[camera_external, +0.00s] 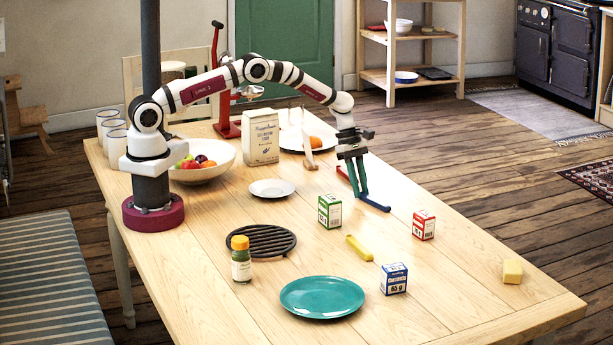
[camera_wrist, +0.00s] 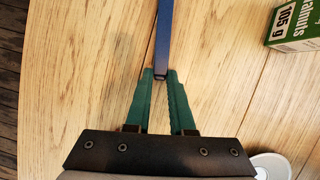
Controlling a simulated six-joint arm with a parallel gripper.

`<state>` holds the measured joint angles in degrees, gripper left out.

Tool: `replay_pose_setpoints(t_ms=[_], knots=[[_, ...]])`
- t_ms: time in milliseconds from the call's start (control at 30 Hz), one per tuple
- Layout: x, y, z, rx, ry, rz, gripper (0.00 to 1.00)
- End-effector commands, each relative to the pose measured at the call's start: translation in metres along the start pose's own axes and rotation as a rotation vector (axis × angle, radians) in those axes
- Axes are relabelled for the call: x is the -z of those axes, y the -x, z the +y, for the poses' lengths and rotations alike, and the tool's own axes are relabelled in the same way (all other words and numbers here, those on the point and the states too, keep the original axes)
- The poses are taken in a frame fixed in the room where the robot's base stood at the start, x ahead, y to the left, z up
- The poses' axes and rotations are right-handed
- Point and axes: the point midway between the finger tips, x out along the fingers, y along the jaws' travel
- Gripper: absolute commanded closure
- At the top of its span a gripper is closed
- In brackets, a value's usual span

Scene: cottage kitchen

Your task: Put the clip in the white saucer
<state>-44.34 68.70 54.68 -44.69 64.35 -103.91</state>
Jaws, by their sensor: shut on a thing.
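The clip (camera_external: 376,206) is a long, thin blue piece. My gripper (camera_external: 361,198) is shut on it, low over the table's far right part; I cannot tell whether the clip touches the wood. In the wrist view, the green fingertips of my gripper (camera_wrist: 160,75) close on one end of the clip (camera_wrist: 163,35), which extends up past the picture's top edge. The white saucer (camera_external: 271,188) is empty on the table, left of my gripper. A white round rim (camera_wrist: 270,163), apparently the saucer, shows at lower right in the wrist view, partly cut off.
A green box (camera_external: 330,212) stands between gripper and black trivet (camera_external: 262,241). A flour bag (camera_external: 261,138) and white plate (camera_external: 291,147) stand behind the saucer.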

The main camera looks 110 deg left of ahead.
Motion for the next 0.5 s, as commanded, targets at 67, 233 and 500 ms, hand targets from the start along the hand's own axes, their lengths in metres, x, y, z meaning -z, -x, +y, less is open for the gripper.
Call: replay_pose_setpoints(t_ms=[67, 233, 500], knots=[[0.000, 0.000, 0.000, 0.000, 0.000, 0.000, 1.00], [0.000, 0.000, 0.000, 0.000, 0.000, 0.000, 1.00], [-0.011, 0.026, 0.001, -0.003, -0.001, -0.001, 1.00]])
